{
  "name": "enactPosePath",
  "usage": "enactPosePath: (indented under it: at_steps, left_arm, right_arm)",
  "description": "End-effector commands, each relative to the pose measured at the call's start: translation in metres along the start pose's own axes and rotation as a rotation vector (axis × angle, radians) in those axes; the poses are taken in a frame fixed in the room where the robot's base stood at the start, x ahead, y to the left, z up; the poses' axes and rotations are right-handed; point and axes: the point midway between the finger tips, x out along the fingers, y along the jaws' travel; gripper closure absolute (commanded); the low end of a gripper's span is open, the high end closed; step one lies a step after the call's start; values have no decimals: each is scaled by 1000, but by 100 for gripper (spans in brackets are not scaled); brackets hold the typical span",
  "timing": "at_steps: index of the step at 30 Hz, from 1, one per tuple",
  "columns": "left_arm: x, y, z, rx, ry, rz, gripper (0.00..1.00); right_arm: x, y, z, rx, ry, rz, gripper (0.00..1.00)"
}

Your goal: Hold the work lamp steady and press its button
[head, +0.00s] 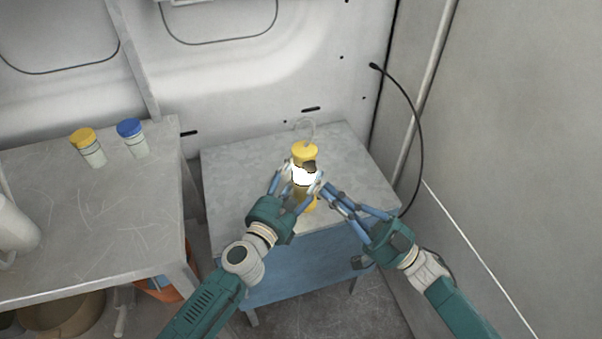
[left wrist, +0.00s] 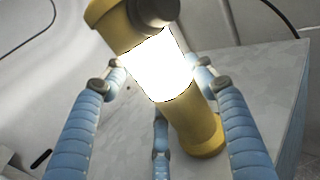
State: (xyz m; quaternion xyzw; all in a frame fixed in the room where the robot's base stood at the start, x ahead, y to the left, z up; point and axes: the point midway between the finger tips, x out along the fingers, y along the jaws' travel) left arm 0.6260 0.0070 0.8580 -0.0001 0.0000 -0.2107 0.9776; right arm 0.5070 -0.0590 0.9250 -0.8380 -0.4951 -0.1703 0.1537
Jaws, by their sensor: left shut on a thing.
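The work lamp (head: 304,152) has a yellow cap and base, a glowing white middle and a hook on top. It stands on the metal cabinet, and its light is on. In the left wrist view, the lamp (left wrist: 204,128) is tilted in the picture, with a dark round part at its top end. My left gripper (head: 292,184) is shut on the lamp's middle, with blue fingers around it. My right gripper (head: 325,188) has its fingers drawn together, tips close to the lamp's right side. I cannot tell whether they touch it. The button is not clearly visible.
The cabinet (head: 235,170) has a bare grey top and blue front. A metal table (head: 120,215) at left carries a yellow-lidded jar (head: 90,150), a blue-lidded jar (head: 133,140) and a white container (head: 15,228). A black cable (head: 420,130) hangs by the right wall.

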Motion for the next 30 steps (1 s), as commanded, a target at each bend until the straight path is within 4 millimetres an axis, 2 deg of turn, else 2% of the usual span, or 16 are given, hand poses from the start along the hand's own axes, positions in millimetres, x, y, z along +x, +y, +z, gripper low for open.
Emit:
enactPosePath:
  at_steps: [8, 9, 12, 23, 26, 30]
  left_arm:
    - [0, 3, 0, 2, 1, 5, 91]
    - [0, 3, 0, 2, 1, 5, 38]
    - [0, 3, 0, 2, 1, 5, 22]
    - [-5, 2, 0, 1, 1, 4, 22]
    - [-18, 2, -1, 1, 2, 4, 22]
    - [-48, 2, -2, 1, 4, 4, 22]
  right_arm:
    - [-2, -2, -1, 0, 1, -1, 100]
    - [-2, -2, -1, 0, 1, -1, 100]
    - [-2, -2, -1, 1, 0, -2, 100]
    - [-2, -2, 0, 1, 0, -2, 100]
    - [-2, -2, 0, 1, 0, -2, 100]
    - [-2, -2, 0, 1, 0, -2, 100]
